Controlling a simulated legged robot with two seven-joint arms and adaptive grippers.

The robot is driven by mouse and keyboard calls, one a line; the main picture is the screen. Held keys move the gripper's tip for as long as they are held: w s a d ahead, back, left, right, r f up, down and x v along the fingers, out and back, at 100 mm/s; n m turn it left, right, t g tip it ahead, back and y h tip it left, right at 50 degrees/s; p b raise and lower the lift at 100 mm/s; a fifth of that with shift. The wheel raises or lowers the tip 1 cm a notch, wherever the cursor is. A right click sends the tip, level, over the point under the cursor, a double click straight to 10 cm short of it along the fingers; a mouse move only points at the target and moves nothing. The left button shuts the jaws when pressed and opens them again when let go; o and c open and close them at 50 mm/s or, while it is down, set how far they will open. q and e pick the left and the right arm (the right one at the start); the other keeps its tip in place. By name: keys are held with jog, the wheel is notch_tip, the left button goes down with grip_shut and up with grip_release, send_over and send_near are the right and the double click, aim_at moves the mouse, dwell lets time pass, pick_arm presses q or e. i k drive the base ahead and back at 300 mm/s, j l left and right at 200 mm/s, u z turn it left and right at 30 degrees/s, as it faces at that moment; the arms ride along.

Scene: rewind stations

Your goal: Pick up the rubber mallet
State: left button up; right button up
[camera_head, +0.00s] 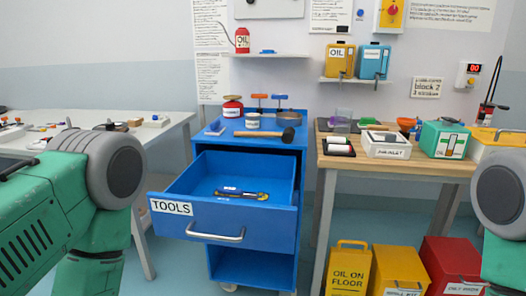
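The rubber mallet (288,134) lies on the top of the blue tool cart (250,152), near its front right. Its dark head points right and its handle runs left. The cart's top drawer (197,221), labelled TOOLS, is pulled open and holds a small tool with blue and yellow parts (241,193). Green and grey links of both my arms show at the left and right edges. Neither gripper is in the picture, and no hand is near the mallet.
A red-and-white can (232,107), a small tin (252,121) and orange- and blue-handled tools share the cart top. A wooden workbench (400,165) with trays stands right, a white table (160,132) left. Yellow and red bins (348,270) stand on the floor. The open drawer juts forward.

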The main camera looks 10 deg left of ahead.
aim_at(287, 136)
jog(key=i+l+z, duration=0.4)
jog(key=i+l, duration=0.45)
jog(key=l, duration=0.1)
